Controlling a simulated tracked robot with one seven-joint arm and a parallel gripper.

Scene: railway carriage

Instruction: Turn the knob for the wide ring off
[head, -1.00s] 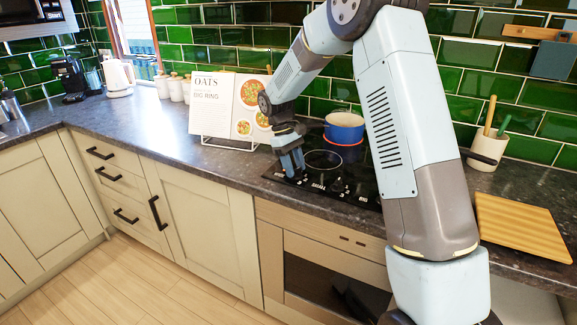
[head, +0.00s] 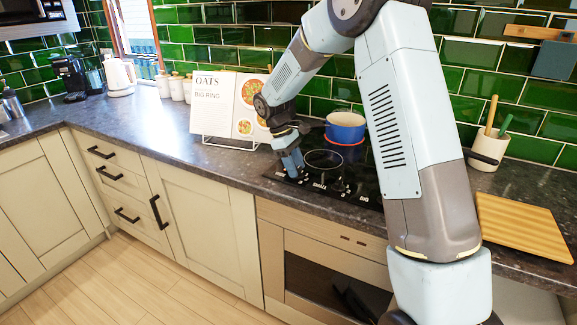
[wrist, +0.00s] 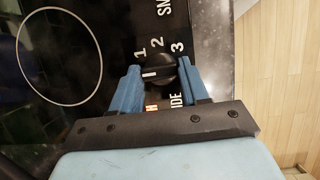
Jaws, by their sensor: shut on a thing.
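My gripper (head: 292,164) is at the front left of the black hob (head: 352,182), pointing down. In the wrist view its two blue fingers (wrist: 160,84) are shut on a black knob (wrist: 166,72), one on each side. The numbers 1, 2 and 3 stand around the knob. A white line on the knob faces left in the wrist view, just below the 1. A red "H" shows beside the fingers, the rest hidden.
A blue pot (head: 345,129) stands at the back of the hob. Other knobs, labelled SMALL and BIG, sit along the front edge to the right. A recipe stand (head: 226,105) is close behind my gripper, and a wooden board (head: 522,226) lies at right.

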